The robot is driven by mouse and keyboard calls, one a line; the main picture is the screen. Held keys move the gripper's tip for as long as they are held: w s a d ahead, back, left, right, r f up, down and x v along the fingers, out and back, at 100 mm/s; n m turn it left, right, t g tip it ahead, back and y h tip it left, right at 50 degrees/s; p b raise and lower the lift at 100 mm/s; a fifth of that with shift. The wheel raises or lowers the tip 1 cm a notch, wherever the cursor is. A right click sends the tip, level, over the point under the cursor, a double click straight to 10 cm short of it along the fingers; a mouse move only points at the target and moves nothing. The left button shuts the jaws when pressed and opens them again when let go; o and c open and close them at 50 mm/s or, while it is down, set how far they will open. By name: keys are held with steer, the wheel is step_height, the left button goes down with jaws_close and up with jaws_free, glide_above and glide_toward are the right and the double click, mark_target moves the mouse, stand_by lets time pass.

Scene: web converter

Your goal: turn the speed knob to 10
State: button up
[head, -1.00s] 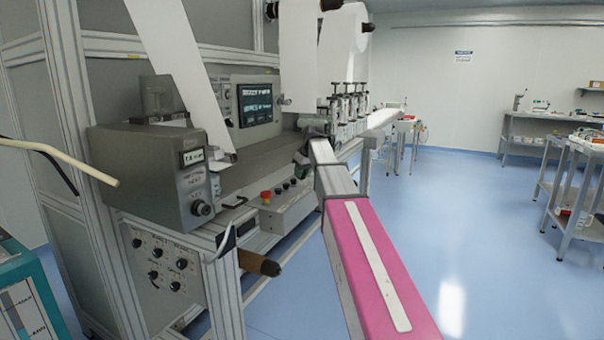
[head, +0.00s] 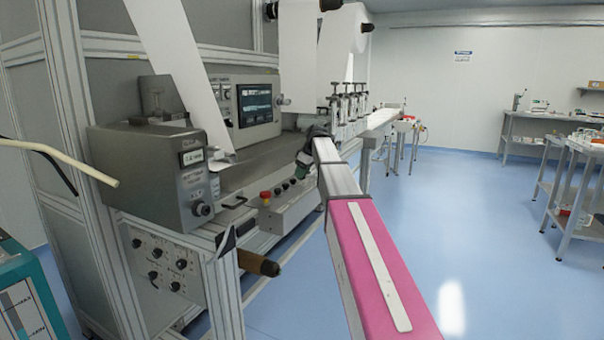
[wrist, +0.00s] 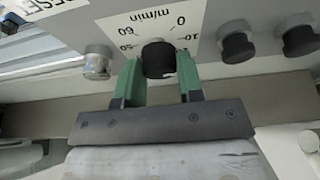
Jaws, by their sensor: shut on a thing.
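The speed knob (wrist: 158,60) is black and round, on a white scale plate (wrist: 130,27) that appears upside down in the wrist view, with 0, 50, 60 and "m/min" readable and a partly hidden 10. My gripper (wrist: 160,82) has its green fingers on both sides of this knob, shut on it. I cannot make out the knob's pointer. In the head view my gripper (head: 301,170) is at the low control box (head: 290,208), and the knob is hidden behind it.
Other black knobs (wrist: 237,42) and (wrist: 298,35) sit beside the speed knob in the wrist view, and a silver one (wrist: 97,62) is on the other side. A red emergency button (head: 265,196) and a grey unit with a small display (head: 191,157) stand left. Open floor (head: 480,230) lies right.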

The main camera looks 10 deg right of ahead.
steer(key=o, duration=0.9)
steer(key=shift+r, duration=0.1)
steer(key=v, duration=1)
steer(key=shift+d+r, duration=0.15)
steer(key=shift+r, duration=0.1)
steer(key=shift+s, duration=0.1)
